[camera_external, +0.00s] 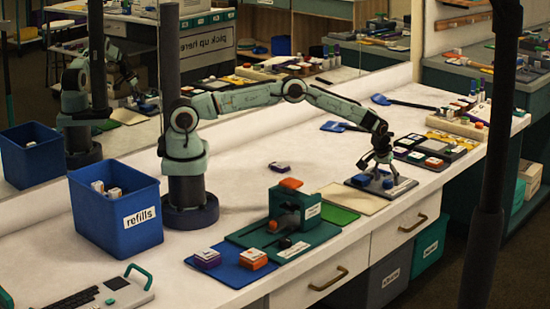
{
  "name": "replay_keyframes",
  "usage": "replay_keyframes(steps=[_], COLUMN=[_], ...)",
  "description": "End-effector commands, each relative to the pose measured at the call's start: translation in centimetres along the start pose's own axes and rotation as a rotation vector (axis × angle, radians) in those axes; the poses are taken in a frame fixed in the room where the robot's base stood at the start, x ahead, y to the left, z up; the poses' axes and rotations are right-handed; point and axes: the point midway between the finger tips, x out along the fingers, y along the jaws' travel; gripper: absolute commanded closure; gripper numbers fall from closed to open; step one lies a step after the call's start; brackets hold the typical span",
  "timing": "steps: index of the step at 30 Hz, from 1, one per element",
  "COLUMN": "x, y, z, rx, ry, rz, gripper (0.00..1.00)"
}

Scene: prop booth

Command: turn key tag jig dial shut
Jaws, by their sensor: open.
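My gripper (377,168) points down over a low blue-grey plate (401,188) with a white label, near the front edge of the counter. The plate looks like a jig, but its label is too small to read. Small dark parts on it sit around and under my fingertips. A dial there is mostly hidden by the fingers, so I cannot tell its angle or whether they touch it. My gripper is open.
A green press-like device (284,208) with an orange top stands left of the plate. A blue refills bin (100,223) stands by my base. Trays of coloured blocks (433,162) lie to the right. A cream sheet (352,200) lies bare. A mirror backs the counter.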

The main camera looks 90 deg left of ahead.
Motion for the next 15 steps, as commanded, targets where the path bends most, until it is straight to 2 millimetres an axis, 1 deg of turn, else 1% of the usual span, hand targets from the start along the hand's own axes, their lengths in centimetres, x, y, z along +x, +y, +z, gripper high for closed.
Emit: replay_keyframes(steps=[1, 3, 10, 11, 12, 14, 15], x=[0.45, 0.7, 0.77, 0.76, 0.76, 0.75, 0.75], y=[-0.04, -0.03, -0.04, -0.04, -0.03, -0.03, -0.03], z=[0.03, -0.02, -0.01, -0.01, -0.01, 0.0, -0.01], rx=[0.0, 0.0, 0.001, 0.001, 0.001, 0.001, 0.001], ry=[0.0, 0.001, 0.0, 0.0, 0.0, 0.0, 0.0], rz=[-0.001, 0.0, 0.0, 0.0, 0.0, 0.0, 0.0], gripper=[0.4, 0.4, 0.4, 0.49, 0.62, 0.8, 0.93])
